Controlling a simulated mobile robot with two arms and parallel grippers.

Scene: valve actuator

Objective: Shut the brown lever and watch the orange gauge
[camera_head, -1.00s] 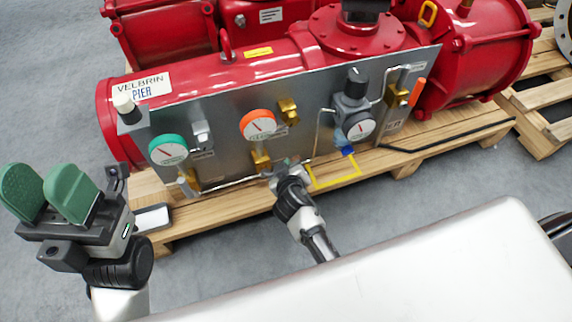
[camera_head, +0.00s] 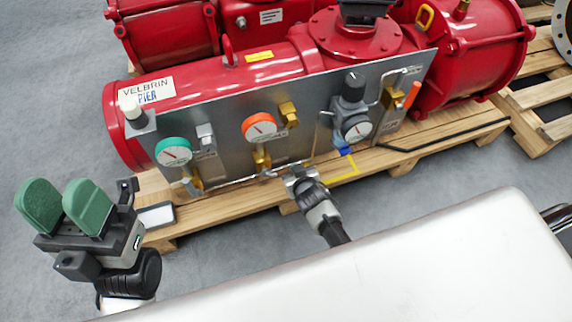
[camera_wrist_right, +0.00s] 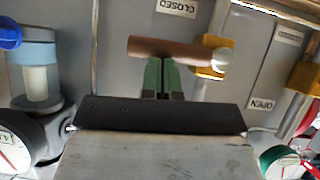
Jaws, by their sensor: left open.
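The brown lever (camera_wrist_right: 165,48) lies level in the right wrist view, its white-capped end at a brass valve (camera_wrist_right: 215,45). A CLOSED label is above it and an OPEN label to the right, both upside down. My right gripper (camera_wrist_right: 161,64) has its green fingers together, tips at the lever's lower edge; contact is unclear. In the head view my right gripper (camera_head: 299,172) is low at the panel, and I cannot make out the lever. The orange gauge (camera_head: 260,127) sits above and left of it; its reading is too small. My left gripper (camera_head: 62,196) is open and empty, away from the panel.
The grey panel (camera_head: 225,108) also carries a green gauge (camera_head: 173,152), a regulator with a dark-rimmed gauge (camera_head: 356,128), thin tubing and an orange handle (camera_head: 412,95). Red actuator bodies stand behind it on a wooden pallet (camera_head: 225,208). Floor is clear at left.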

